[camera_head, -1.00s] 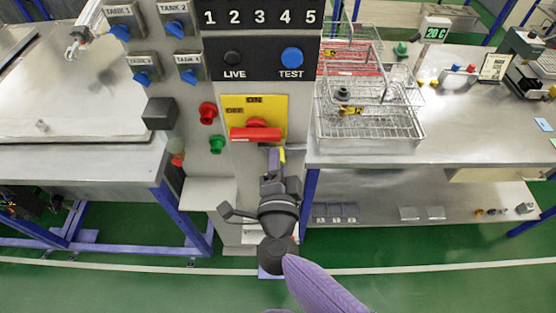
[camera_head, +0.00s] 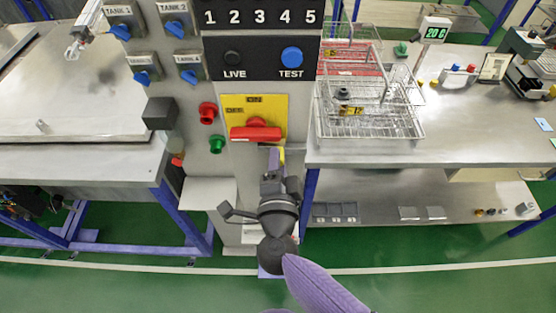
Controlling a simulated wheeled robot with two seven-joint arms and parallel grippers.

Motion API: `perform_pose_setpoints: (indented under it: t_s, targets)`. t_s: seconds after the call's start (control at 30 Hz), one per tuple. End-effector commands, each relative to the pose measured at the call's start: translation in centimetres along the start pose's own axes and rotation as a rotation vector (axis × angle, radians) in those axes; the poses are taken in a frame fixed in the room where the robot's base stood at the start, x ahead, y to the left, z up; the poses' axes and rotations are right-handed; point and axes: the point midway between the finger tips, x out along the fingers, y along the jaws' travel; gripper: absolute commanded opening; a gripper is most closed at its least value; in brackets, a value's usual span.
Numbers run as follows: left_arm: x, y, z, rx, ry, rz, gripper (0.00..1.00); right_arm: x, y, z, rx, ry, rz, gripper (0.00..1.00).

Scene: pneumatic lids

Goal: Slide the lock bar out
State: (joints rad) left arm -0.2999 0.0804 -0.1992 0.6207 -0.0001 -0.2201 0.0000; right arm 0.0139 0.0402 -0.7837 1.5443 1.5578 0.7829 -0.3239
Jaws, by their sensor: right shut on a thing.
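A red bar (camera_head: 255,133) lies level across the lower part of a yellow plate (camera_head: 268,106) marked OFF and ON, on the grey control column. My right gripper (camera_head: 276,152) is just below the bar's right end, reaching up from the bottom of the view. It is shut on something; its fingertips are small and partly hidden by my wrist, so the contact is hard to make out. A narrow yellow strip (camera_head: 282,156) shows beside the fingers. I cannot tell which piece is the lock bar.
Red (camera_head: 208,112) and green (camera_head: 217,144) buttons and a dark box (camera_head: 160,113) stick out left of the plate. Blue tank knobs (camera_head: 174,29) sit above. Wire baskets (camera_head: 370,125) stand on the right bench (camera_head: 470,140). A left bench (camera_head: 80,160) flanks the column.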

Motion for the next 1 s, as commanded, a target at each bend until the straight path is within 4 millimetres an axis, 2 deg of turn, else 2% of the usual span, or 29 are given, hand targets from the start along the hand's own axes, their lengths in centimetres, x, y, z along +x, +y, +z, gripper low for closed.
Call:
perform_pose_setpoints:
  t_s: [0.23, 0.4, 0.53, 0.87, 0.9, 1.0]
  targets:
    - [-0.2, 0.0, -0.1, 0.0, 0.001, 0.0, 0.57, 0.0, 0.1, -0.2, -0.001, 0.0, 0.002, 0.0]
    - [-1.9, 0.0, -0.2, 0.001, 0.001, 0.0, 0.57, 0.0, 0.9, -3.1, -0.005, 0.001, 0.004, 0.0]
    - [-2.5, 0.0, -0.3, 0.001, 0.002, 0.0, 0.57, 0.0, 1.8, -4.7, -0.002, 0.001, 0.004, 0.0]
    - [-2.4, 0.0, -0.3, 0.001, 0.001, 0.001, 0.57, 0.0, 2.2, -5.1, -0.001, 0.003, 0.002, 0.0]
    - [-2.4, 0.0, -0.3, 0.001, 0.001, 0.001, 0.57, 0.0, 2.2, -5.1, -0.002, 0.004, 0.002, 0.39]
    - [-2.4, 0.0, -0.3, 0.001, 0.001, 0.001, 0.57, 0.0, 2.2, -5.1, -0.001, 0.003, 0.002, 0.6]
